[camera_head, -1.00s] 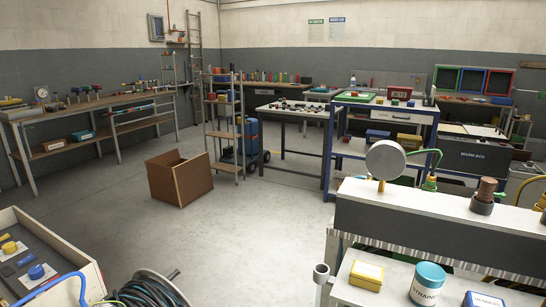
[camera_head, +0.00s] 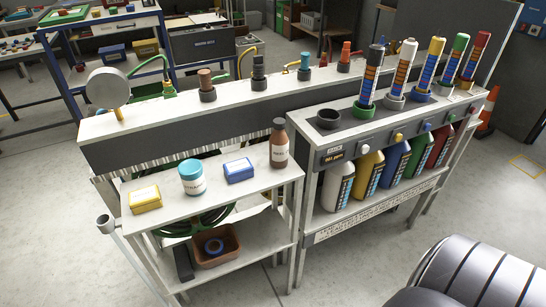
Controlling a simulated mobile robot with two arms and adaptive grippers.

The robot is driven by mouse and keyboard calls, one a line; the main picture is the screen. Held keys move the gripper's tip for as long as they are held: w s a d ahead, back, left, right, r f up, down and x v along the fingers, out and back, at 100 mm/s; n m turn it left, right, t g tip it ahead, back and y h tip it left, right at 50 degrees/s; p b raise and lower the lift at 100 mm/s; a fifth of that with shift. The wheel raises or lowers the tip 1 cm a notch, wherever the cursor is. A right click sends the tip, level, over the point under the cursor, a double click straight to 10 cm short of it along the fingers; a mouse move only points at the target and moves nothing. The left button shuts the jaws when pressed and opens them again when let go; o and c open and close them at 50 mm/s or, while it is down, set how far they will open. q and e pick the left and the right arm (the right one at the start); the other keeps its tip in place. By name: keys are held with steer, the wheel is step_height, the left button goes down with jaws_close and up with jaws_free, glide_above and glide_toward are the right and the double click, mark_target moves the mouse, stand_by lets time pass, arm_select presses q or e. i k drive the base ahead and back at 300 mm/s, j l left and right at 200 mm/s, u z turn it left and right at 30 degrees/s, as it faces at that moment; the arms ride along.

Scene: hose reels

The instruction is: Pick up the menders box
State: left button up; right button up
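The menders box, a small blue box with a white label (camera_head: 239,171), lies on the top shelf of the white side stand (camera_head: 215,205). Its lettering is too small to read now, but looked like "MENDERS" in the earlier frame. It sits between a white jar with a teal lid (camera_head: 191,177) and a brown bottle (camera_head: 279,143), apart from both. Neither of my grippers is in view.
A yellow box (camera_head: 145,199) stands at the shelf's left end. A low dark-fronted ledge (camera_head: 190,134) runs behind, carrying a round gauge (camera_head: 107,88) and fittings. A bottle rack (camera_head: 385,205) adjoins on the right.

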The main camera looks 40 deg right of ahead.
mark_target(234, 172)
steer(key=z, duration=0.9)
